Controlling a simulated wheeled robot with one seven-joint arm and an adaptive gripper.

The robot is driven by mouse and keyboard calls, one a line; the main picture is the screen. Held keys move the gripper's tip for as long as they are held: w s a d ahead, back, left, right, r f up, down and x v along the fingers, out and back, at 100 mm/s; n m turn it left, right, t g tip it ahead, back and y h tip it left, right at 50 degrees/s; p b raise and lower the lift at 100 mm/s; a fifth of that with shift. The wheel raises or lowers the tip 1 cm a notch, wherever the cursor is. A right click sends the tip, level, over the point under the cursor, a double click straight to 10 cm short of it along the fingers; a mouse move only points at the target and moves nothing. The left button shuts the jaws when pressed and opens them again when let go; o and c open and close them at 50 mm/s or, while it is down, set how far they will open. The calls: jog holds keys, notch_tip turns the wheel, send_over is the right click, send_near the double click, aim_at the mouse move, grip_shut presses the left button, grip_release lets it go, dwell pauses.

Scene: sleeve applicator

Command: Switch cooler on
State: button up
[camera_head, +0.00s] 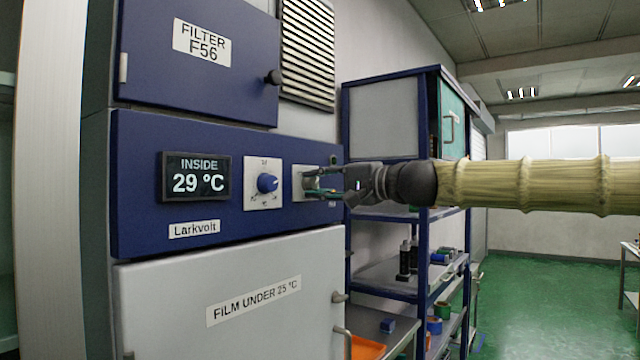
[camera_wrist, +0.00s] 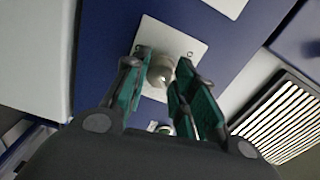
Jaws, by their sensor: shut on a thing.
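The cooler's blue control panel (camera_head: 140,230) carries a display (camera_head: 196,176) reading INSIDE 29 °C. Further right is a pale switch plate (camera_head: 299,186), mostly behind my gripper (camera_head: 322,184). In the wrist view the plate (camera_wrist: 188,44) bears a rounded pale switch knob (camera_wrist: 161,74). My gripper's green-padded fingers (camera_wrist: 157,80) are on either side of the knob, shut on it. The switch's setting cannot be told.
Below the panel is a grey door (camera_head: 220,270) labelled FILM UNDER 25 °C. Above is a blue filter door (camera_head: 190,85) with a black knob. Blue shelving (camera_head: 385,290) with small items stands behind on the right. Green floor (camera_head: 530,290) lies open beyond.

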jog(key=shift+d+r, duration=0.1)
jog(key=shift+r, duration=0.05)
dwell(0.3)
jog(key=o, duration=1)
jog(key=shift+o, duration=0.2)
jog(key=shift+d, duration=0.1)
jog(key=v, duration=1.1)
jog(key=shift+s+d, duration=0.2)
jog(key=shift+d, duration=0.15)
